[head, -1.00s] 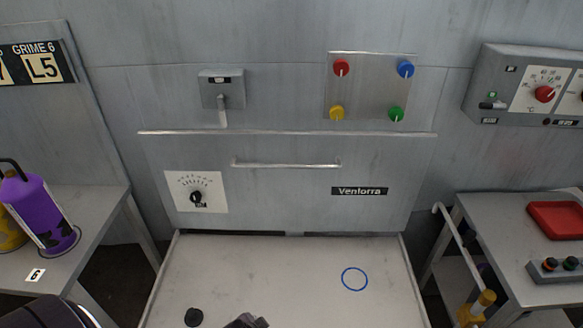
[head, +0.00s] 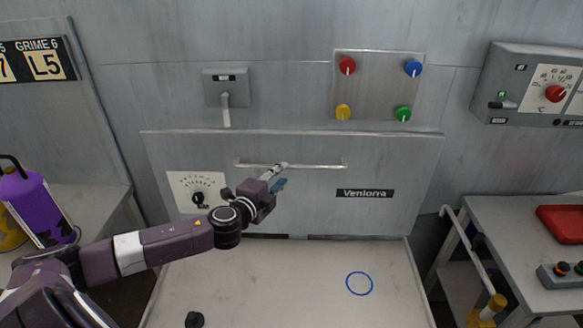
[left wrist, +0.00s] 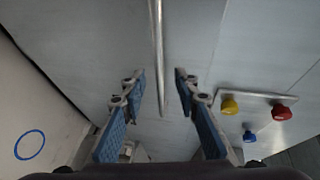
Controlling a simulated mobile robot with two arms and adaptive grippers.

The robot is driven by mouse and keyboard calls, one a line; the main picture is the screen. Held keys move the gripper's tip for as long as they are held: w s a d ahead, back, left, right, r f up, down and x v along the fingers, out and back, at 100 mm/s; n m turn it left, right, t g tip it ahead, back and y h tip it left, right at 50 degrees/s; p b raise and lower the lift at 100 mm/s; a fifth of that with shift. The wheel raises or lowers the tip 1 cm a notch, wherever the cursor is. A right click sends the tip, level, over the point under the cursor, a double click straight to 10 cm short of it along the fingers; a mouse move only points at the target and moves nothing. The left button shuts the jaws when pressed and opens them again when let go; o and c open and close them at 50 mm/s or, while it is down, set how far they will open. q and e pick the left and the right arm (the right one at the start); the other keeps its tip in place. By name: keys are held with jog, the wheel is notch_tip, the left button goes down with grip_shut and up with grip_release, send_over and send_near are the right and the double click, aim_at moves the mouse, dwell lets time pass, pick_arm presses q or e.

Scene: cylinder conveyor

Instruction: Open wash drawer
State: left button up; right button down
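The wash drawer front (head: 300,215) is a grey metal panel below the wall controls, marked "Ventorra". Its handle (head: 320,166) is a thin horizontal metal bar near the panel's top. My left gripper (head: 281,178) is at the middle of the handle, with its fingertips close to the bar. In the left wrist view my left gripper (left wrist: 160,74) is open with its blue-padded fingers apart, and the handle bar (left wrist: 157,45) runs between the two fingertips. I see no finger clearly touching the bar. My right gripper is not in view.
A pale worktop with a blue ring (head: 359,283) and a black knob (head: 194,320) lies below the drawer. A dial (head: 198,199) is on the panel's left. A purple bottle (head: 35,208) stands at left; a red tray (head: 560,222) is at right.

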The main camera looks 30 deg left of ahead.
aim_at(288, 168)
pick_arm(q)
jog(key=shift+p+x, duration=0.4)
jog(key=shift+x, duration=3.05)
jog(key=shift+f, duration=0.1)
grip_shut()
